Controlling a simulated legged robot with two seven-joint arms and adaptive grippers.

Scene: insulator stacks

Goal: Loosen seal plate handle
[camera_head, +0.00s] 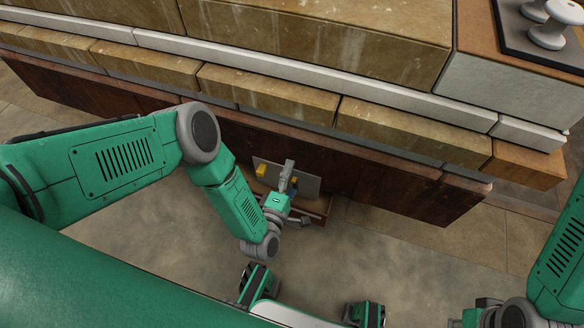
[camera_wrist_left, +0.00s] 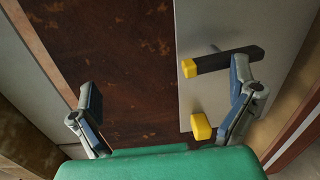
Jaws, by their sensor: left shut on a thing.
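The seal plate is a flat grey plate (camera_head: 308,186), low against the dark wooden side; it fills the right middle of the left wrist view (camera_wrist_left: 238,27). Its handle, a black bar with a yellow end (camera_wrist_left: 189,68), lies by the right finger; a yellow part (camera_head: 261,170) shows in the head view. A second yellow block (camera_wrist_left: 201,127) sits lower on the plate. My left gripper (camera_head: 288,177) is at the plate, shut on the handle; its fingers stand well apart in the wrist view, and the contact is partly hidden.
A dark wooden panel (camera_wrist_left: 125,50) stands left of the plate in the wrist view. Stacked tan blocks (camera_head: 270,95) with white strips rise above it. White insulator pieces (camera_head: 546,36) stand on a dark board at the top right. The floor (camera_head: 410,260) in front is mostly bare.

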